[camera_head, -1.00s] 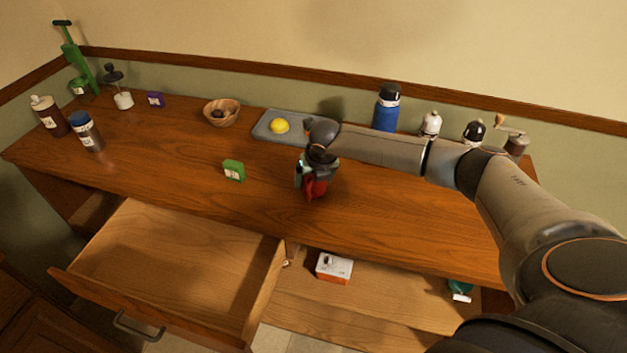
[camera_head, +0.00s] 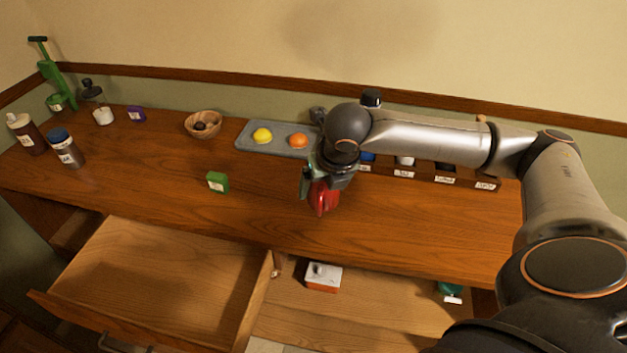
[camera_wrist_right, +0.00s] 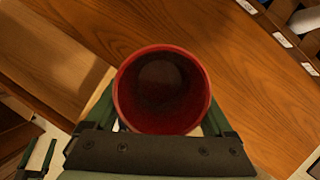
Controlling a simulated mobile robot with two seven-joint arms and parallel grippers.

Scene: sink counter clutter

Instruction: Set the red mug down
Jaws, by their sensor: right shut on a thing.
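The red mug (camera_head: 322,198) is in my right gripper (camera_head: 318,180), over the counter right of the green box. In the right wrist view the mug (camera_wrist_right: 161,92) shows its round open mouth and dark, empty-looking inside. The right gripper (camera_wrist_right: 160,125) is shut on it, with a green finger on each side. Whether the mug's base touches the counter (camera_head: 400,225) cannot be told.
Behind are a grey tray (camera_head: 281,150) with yellow and orange fruit, and a wooden bowl (camera_head: 203,124). A labelled rack (camera_head: 425,172) is at right. An open drawer (camera_head: 160,270) juts out in front.

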